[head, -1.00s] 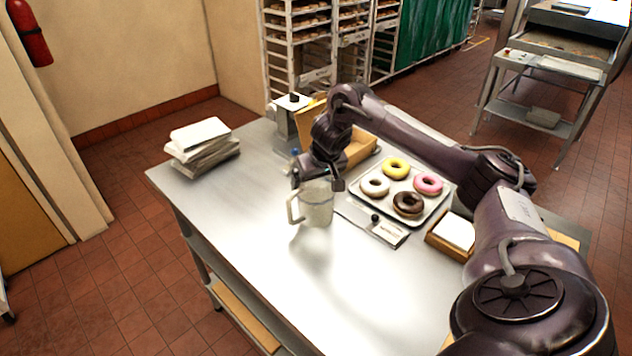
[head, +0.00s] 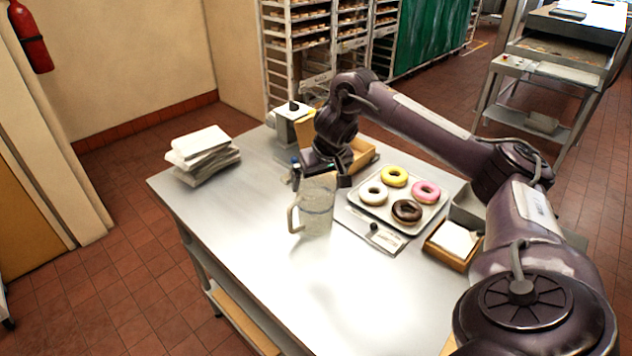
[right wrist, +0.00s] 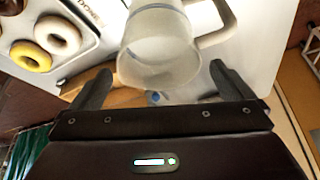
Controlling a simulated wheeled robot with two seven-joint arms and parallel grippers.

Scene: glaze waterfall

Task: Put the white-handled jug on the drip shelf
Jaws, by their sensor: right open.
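The clear jug (head: 318,212) with a white handle (head: 293,217) stands upright on the steel table, left of the doughnut tray, its handle to the left. It also shows in the right wrist view (right wrist: 158,52), beyond my fingertips. My right gripper (head: 322,178) is at the far side of the jug near its upper part. In the right wrist view, its two fingers (right wrist: 160,82) are spread wide, with the jug ahead between them and nothing gripped. I cannot tell for certain which surface is the drip shelf. My left gripper is out of view.
A tray (head: 398,227) of several doughnuts lies right of the jug, with a labelled plate (head: 375,236) before it. A wooden box (head: 455,245) is further right. The table's front (head: 330,295) is clear.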

